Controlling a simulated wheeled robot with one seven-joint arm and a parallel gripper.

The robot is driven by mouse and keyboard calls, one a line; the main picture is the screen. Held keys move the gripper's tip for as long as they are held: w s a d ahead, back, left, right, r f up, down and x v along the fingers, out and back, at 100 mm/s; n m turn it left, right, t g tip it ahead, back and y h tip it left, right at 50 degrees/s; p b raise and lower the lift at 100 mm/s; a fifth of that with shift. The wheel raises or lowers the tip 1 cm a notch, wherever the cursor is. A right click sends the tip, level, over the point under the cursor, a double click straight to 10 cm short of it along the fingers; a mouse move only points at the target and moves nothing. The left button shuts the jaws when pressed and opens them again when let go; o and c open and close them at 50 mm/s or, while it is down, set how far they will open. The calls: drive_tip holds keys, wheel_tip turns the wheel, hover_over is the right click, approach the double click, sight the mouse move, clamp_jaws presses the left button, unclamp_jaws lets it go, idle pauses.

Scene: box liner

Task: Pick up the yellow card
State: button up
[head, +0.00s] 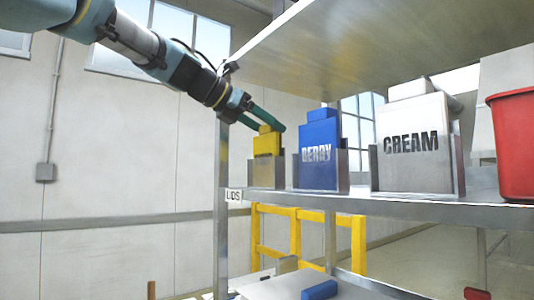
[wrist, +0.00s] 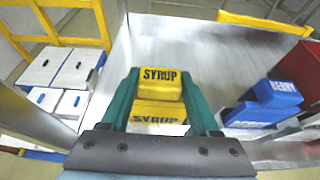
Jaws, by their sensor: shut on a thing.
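The yellow card (head: 267,145) stands upright in a small metal holder (head: 264,174) at the left end of the shelf. In the wrist view, the yellow card (wrist: 161,92) shows a top part lettered SYRUP, and a lower yellow face (wrist: 157,116) with the same word. My gripper (head: 265,121) reaches in from the upper left with its teal fingers at the card's top. In the wrist view, my gripper (wrist: 160,78) has one finger on each side of the card's top part and is shut on it. The card's lower part is hidden by the holder.
A blue BERRY card (head: 319,148) and a white CREAM card (head: 411,135) stand in holders to the right. A red bin (head: 515,145) is at the far right. An upper shelf (head: 370,50) hangs above. A LIDS label (head: 234,195) marks the left post.

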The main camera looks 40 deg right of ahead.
clamp_jaws()
idle(0.3)
